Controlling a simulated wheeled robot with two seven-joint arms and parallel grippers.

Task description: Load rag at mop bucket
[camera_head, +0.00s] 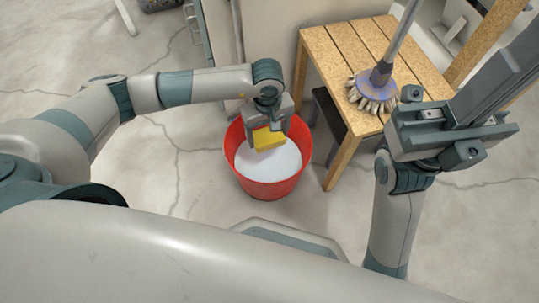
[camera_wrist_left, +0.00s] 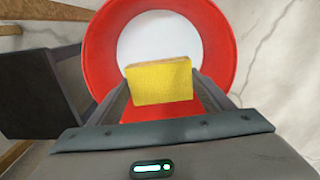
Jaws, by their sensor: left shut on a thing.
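My left gripper (camera_head: 270,125) is shut on a yellow rag (camera_head: 268,139), a block-like piece. It holds the rag over the opening of the red bucket (camera_head: 266,190), which stands on the floor. In the left wrist view the rag (camera_wrist_left: 160,82) sits between the two fingers, in front of the bucket's white inside (camera_wrist_left: 160,38). The exact height of the rag over the white surface is hard to tell. My right gripper (camera_head: 500,70) is at the right, pointing up and away; its jaw gap cannot be made out.
A wooden slatted table (camera_head: 327,55) stands right of the bucket. A mop with a purple head (camera_head: 376,86) rests on it, its handle rising to the top. A dark box (camera_wrist_left: 38,92) is beside the bucket. The cracked concrete floor left of the bucket is clear.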

